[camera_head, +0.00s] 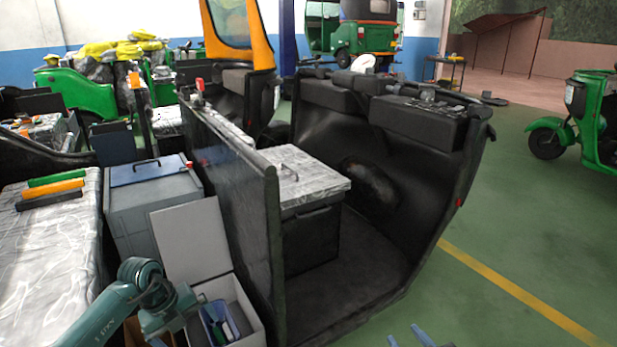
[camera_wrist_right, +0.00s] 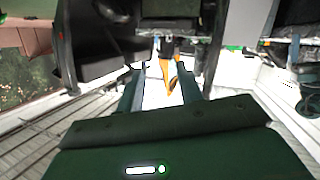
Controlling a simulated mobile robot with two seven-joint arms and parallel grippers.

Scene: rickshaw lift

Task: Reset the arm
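My left arm (camera_head: 150,298), teal, comes in at the bottom left of the head view, bent in front of an open white box. My right gripper (camera_head: 408,339) shows only as two blue fingertips at the bottom edge of the head view, apart from each other. In the right wrist view (camera_wrist_right: 159,80) its two fingers stand apart with nothing held between them. An orange strip shows beyond the gap between the fingers.
A black rickshaw body (camera_head: 370,180) with a lidded box (camera_head: 300,180) inside stands at the middle. The open white box (camera_head: 190,240), a grey-blue cabinet (camera_head: 155,205) and a wrapped table (camera_head: 45,240) are at left. Green floor (camera_head: 510,240) is clear at right, before a green rickshaw (camera_head: 590,120).

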